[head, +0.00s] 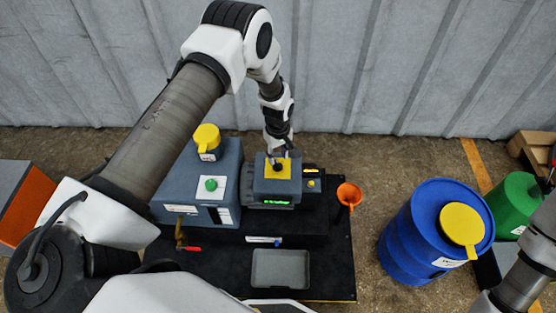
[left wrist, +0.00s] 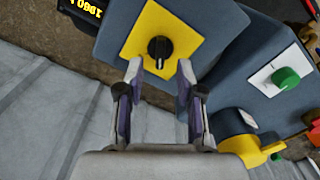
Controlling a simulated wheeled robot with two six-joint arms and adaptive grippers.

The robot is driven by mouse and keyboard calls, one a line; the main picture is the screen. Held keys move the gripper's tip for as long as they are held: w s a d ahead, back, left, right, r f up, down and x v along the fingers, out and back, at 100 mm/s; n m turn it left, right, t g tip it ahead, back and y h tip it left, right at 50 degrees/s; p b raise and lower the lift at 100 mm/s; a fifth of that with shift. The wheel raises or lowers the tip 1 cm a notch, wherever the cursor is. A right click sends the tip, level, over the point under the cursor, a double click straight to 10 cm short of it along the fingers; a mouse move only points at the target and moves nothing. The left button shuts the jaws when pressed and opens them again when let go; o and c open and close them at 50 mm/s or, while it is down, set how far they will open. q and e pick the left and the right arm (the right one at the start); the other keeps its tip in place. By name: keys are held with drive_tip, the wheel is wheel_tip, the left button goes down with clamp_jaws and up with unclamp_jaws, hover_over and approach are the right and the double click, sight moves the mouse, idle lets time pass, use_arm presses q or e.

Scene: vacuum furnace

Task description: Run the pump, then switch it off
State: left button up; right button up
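A blue-grey box (head: 276,187) carries a yellow plate (head: 270,168) with a black rotary knob on top and a lit green display on its front. In the left wrist view the black knob (left wrist: 159,47) has a pale pointer line and sits on the yellow plate (left wrist: 180,28). My left gripper (left wrist: 160,72) is open, its fingertips apart near the knob; I cannot tell if they touch it. In the head view my left gripper (head: 278,153) comes down over the plate and partly hides the knob. My right gripper is not in view.
A larger blue-grey housing (head: 228,165) with a green button (head: 211,185) and a yellow-topped part (head: 207,137) stands left of the box. A corrugated wall stands behind.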

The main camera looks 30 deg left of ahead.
sight(278, 163)
use_arm(q)
wheel_tip(278, 163, up, 8)
drive_tip(key=shift+r, duration=0.2)
drive_tip(key=shift+f, duration=0.1)
